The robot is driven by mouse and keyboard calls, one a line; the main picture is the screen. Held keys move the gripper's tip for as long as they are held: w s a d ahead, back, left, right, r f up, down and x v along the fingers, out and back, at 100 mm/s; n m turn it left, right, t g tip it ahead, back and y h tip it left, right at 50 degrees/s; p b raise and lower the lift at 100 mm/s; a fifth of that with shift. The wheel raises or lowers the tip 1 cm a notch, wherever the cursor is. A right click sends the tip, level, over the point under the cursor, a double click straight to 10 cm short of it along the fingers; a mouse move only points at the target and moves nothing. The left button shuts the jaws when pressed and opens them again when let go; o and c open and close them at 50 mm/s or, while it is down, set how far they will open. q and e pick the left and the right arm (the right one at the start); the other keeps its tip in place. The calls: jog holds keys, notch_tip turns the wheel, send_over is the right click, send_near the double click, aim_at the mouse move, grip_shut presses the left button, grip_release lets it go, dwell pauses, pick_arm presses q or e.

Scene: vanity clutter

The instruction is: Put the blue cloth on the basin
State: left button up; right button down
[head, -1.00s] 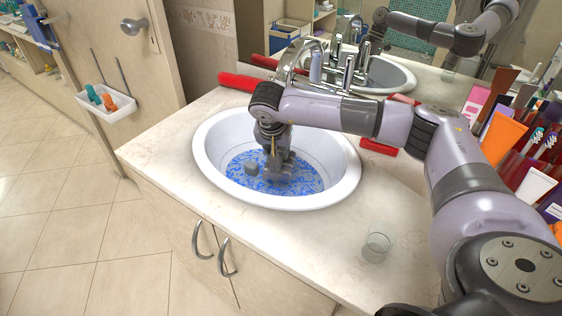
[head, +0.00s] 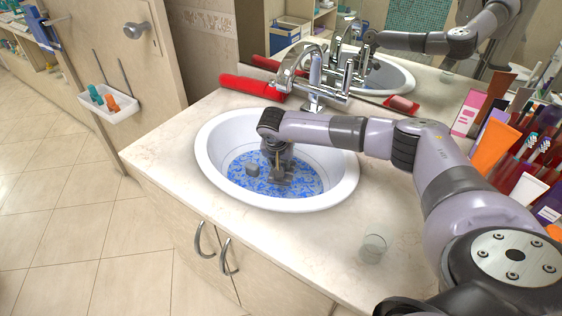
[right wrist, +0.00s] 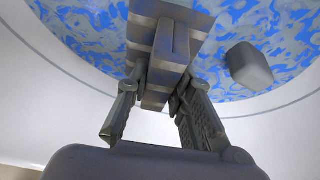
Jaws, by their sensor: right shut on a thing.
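The blue cloth (head: 305,181) is a round blue-and-white patterned sheet lying at the bottom of the white oval basin (head: 206,165). A small grey block (head: 252,169) sits on it to the left of my gripper; it also shows at the right in the right wrist view (right wrist: 250,65). My right gripper (head: 280,180) points down inside the basin. In the right wrist view my right gripper (right wrist: 160,100) is shut on a grey ridged block (right wrist: 172,45), with the blue pattern close behind it. Whether this block is fixed to the cloth cannot be told. My left gripper is out of view.
A chrome tap (head: 318,85) and a red rolled item (head: 252,87) stand behind the basin. A clear glass (head: 373,248) stands on the counter (head: 300,240) at front right. Toiletries (head: 500,145) crowd the right side. The mirror reflects my arm. The counter's front left is clear.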

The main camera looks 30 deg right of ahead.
jog(key=shift+f, duration=0.1)
jog(key=c, duration=1.9)
grip_release()
jog(key=shift+f, duration=0.1)
jog(key=o, duration=0.5)
jog(key=shift+r, duration=0.35)
jog(key=shift+s+a+r, duration=0.1)
jog(key=shift+r, duration=0.2)
jog(key=b+v, duration=0.2)
jog(key=v, duration=0.9)
